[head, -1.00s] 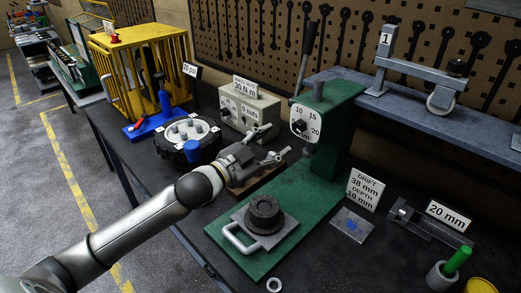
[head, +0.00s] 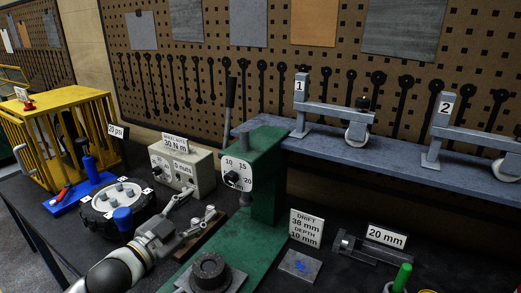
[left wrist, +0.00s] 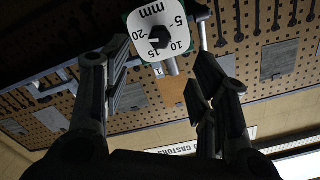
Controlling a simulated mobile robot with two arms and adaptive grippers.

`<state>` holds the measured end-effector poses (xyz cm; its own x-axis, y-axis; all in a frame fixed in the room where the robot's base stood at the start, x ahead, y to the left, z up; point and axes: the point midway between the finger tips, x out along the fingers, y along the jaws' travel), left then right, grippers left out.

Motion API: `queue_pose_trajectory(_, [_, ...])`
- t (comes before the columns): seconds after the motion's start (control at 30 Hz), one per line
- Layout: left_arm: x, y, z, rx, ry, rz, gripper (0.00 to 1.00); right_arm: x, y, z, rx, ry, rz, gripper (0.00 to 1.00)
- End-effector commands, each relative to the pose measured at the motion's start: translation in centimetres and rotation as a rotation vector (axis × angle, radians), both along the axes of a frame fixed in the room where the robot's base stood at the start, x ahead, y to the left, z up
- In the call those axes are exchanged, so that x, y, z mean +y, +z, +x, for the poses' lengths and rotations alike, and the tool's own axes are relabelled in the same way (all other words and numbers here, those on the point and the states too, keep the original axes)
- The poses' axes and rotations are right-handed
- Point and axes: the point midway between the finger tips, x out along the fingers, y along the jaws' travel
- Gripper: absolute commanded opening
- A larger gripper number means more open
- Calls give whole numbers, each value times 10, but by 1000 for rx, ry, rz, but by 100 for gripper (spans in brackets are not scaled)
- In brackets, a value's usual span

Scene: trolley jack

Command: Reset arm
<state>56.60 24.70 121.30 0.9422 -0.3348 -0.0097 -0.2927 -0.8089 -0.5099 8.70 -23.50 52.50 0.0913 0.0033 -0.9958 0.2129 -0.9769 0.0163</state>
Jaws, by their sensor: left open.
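My left gripper (head: 202,211) is open and empty. It is in front of the green press (head: 268,180), low and left of its dial (head: 238,174). In the left wrist view, the open fingers (left wrist: 160,62) are on either side of the white mm dial (left wrist: 158,32), with black pads and nothing between them. The press's dark lever (head: 230,98) stands nearly upright behind its head. A dark round part (head: 209,269) sits on the press base, cut by the lower edge. My right gripper is not in view.
A beige wheel-nut box (head: 182,170) and a dark wheel hub (head: 117,205) stand left, with a yellow cage (head: 70,110) behind. Labelled casters (head: 357,132) stand on the grey shelf (head: 400,160). A drift sign (head: 306,228), plate (head: 300,265) and green-handled tool (head: 402,277) lie right.

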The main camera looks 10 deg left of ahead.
Motion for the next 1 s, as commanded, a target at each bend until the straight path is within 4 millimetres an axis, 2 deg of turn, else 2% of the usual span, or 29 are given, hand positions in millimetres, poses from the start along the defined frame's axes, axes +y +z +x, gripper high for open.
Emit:
queue_pose_trajectory(0.07, [-3,-17,-5,47,22,-14,54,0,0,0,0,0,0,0])
queue_pose_trajectory(0.13, [-6,-42,-14,124,60,-30,54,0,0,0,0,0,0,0])
queue_pose_trajectory(0.23, [-11,-93,-39,288,142,-54,54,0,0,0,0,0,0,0])
queue_pose_trajectory(0.3, [-15,-131,-66,428,207,-71,54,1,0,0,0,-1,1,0])
queue_pose_trajectory(0.37, [-18,-160,-92,548,261,-81,54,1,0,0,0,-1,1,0])
queue_pose_trajectory(0.4, [-20,-177,-111,628,293,-87,54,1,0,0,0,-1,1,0])
queue_pose_trajectory(0.5, [-24,-211,-156,806,361,-95,54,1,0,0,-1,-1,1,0])
queue_pose_trajectory(0.7, [-33,-249,-236,1090,455,-109,54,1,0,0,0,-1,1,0])
queue_pose_trajectory(0.87, [-43,-263,-296,1292,509,-121,54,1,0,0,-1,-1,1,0])
queue_pose_trajectory(1.0, [-43,-305,-289,1312,512,-106,54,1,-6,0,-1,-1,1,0])
